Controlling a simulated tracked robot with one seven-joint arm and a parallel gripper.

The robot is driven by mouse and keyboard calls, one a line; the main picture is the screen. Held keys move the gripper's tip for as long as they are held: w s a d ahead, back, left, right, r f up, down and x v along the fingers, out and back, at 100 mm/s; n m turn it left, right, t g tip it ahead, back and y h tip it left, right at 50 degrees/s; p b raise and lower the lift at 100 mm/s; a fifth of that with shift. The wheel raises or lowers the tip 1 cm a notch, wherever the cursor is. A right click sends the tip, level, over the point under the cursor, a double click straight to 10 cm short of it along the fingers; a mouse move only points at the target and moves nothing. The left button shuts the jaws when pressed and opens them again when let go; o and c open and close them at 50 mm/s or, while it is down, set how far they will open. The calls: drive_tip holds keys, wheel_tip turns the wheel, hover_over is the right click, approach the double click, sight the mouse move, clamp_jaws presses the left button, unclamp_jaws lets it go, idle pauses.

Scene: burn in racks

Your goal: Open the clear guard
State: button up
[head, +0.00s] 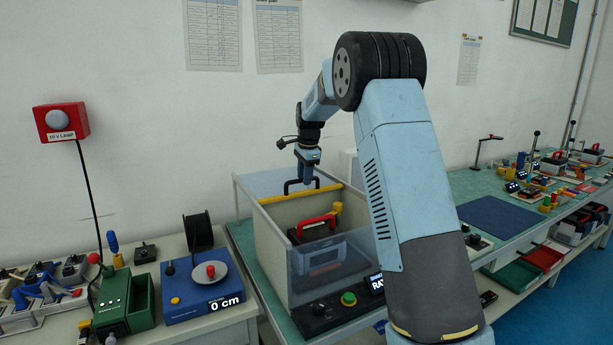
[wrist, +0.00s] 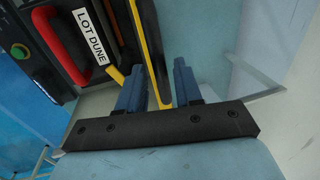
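The clear guard (head: 277,181) is a see-through panel with a yellow bar (head: 275,198) along its edge. It lies at the top rear of a grey-walled box (head: 272,245), and the box top in front of the bar looks uncovered. My gripper (head: 301,186) is down at the yellow bar. In the wrist view the bar (wrist: 152,50) runs between the two blue fingers of my gripper (wrist: 160,66). The fingers stand apart, with a gap on the right; contact on the left is unclear.
Inside the box is a dark unit with a red handle (head: 316,226), labelled LOT DUNE in the wrist view (wrist: 92,37). A clear front pane (head: 330,262) stands above a black panel with a green button (head: 348,299). A blue reel unit (head: 203,290) stands left.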

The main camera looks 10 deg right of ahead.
drive_tip(key=shift+o, duration=0.4)
wheel_tip(320, 180, up, 13)
drive_tip(key=s, duration=0.2)
drive_tip(key=shift+s+d+r, duration=0.2)
drive_tip(key=shift+s+d, duration=0.05)
drive_tip(key=shift+s, duration=0.05)
